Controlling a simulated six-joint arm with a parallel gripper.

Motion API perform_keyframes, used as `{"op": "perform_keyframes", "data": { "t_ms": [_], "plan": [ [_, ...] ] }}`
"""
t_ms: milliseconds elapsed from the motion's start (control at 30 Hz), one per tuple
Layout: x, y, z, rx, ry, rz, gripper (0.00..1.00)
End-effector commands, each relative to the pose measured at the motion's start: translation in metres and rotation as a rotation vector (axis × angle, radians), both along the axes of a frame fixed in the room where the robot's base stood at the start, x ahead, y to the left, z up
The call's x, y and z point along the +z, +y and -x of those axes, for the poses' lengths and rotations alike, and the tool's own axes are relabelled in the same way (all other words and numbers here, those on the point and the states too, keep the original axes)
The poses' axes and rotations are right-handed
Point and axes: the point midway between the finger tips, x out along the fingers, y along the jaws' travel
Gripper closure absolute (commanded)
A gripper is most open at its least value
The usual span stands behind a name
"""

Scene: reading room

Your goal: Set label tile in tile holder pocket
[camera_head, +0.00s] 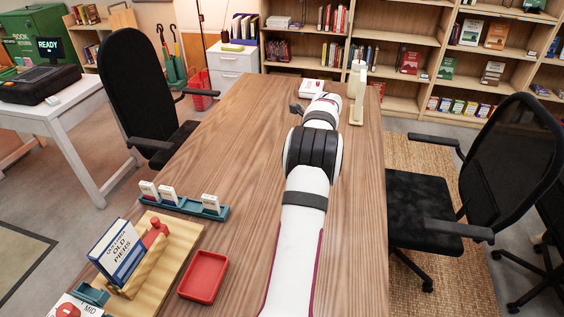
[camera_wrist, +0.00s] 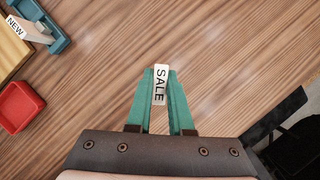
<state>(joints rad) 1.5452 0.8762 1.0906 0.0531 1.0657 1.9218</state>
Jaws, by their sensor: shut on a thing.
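My gripper (camera_wrist: 160,90) shows in the wrist view with its two teal fingers closed on a small white label tile (camera_wrist: 160,84) that reads SALE. The tile is between the fingertips, above bare tabletop. The long teal tile holder (camera_head: 222,213) lies on the table at the left in the head view. It carries 3 white tiles, with a gap between the middle and right ones. In the wrist view, one end of the holder (camera_wrist: 58,45) shows at the upper left with a tile reading NEW (camera_wrist: 33,30). The fingers and held tile cannot be made out in the head view.
A wooden board (camera_head: 180,245) with an upright book (camera_head: 117,252) is in front of the holder. A red tray (camera_head: 204,275) lies right of the board. A teal stand (camera_head: 92,293) is at the lower left. Cream objects (camera_head: 357,90) stand at the far end. The middle tabletop is clear.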

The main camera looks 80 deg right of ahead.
Motion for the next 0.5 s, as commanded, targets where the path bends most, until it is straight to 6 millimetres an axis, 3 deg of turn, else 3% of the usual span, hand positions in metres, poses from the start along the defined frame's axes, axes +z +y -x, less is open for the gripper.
{"op": "perform_keyframes", "data": {
  "t_ms": [133,233,367,500],
  "plan": [
    [0.011,0.005,0.015,0.010,0.000,0.000,1.00],
    [0.014,0.012,0.003,0.079,0.002,-0.003,1.00],
    [0.019,0.030,-0.037,0.281,0.005,-0.005,1.00],
    [0.026,0.063,-0.093,0.584,0.006,-0.004,1.00]
  ]
}}
